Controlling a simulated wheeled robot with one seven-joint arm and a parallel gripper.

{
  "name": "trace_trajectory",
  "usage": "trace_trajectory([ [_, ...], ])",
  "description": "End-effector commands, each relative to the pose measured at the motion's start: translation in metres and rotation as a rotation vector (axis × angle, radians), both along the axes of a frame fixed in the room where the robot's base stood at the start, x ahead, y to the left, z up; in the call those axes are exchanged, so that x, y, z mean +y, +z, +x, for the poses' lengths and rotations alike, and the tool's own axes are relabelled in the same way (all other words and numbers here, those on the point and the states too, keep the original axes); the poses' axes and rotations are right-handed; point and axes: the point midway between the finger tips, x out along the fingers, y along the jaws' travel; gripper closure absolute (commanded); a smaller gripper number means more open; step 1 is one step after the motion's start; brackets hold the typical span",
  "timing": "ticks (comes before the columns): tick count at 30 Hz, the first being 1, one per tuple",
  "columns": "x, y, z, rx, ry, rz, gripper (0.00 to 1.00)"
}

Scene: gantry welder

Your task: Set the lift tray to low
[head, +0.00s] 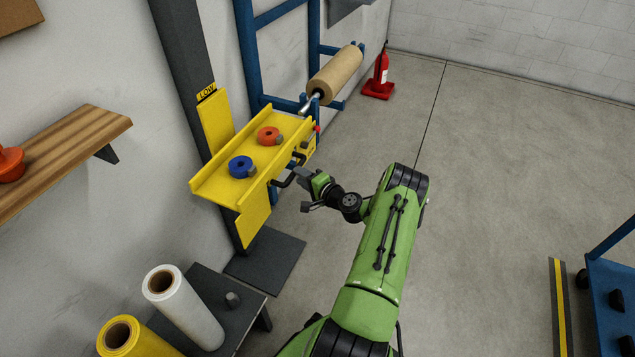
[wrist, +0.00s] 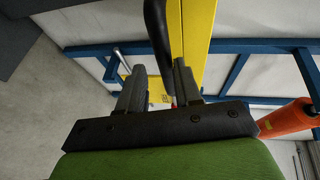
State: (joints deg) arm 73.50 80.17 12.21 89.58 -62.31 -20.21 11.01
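The yellow lift tray (head: 205,182) is mounted on a dark upright column (head: 184,60) and carries a blue ring-shaped roll (head: 241,167) and an orange one (head: 269,136). A black handle (head: 284,181) sticks out from its near right side; in the wrist view a black bar (wrist: 157,35) runs down beside the yellow tray edge (wrist: 199,40). My gripper (head: 306,190) is just right of the handle. In the wrist view my gripper (wrist: 158,88) has its fingers apart, with the bar's end between or just beyond them. I cannot tell whether they touch.
A blue frame (head: 247,50) with a tan roll (head: 336,75) stands behind the tray. A low dark table with a white roll (head: 185,310) and a yellow roll (head: 135,340) is at front left. The floor to the right is mostly open.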

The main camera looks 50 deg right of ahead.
Motion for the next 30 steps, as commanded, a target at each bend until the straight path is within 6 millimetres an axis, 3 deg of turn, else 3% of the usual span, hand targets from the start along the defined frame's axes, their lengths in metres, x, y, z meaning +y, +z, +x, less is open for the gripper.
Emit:
trace_trajectory([
  [1, 0.0, 0.004, -0.018, 0.01, -0.007, 0.006, 0.71],
  [6, 0.006, 0.013, -0.063, 0.005, -0.005, 0.005, 0.71],
  [12, 0.011, 0.019, -0.096, 0.002, -0.002, 0.001, 0.71],
  [30, 0.011, 0.019, -0.1, -0.001, -0.001, -0.002, 0.71],
])
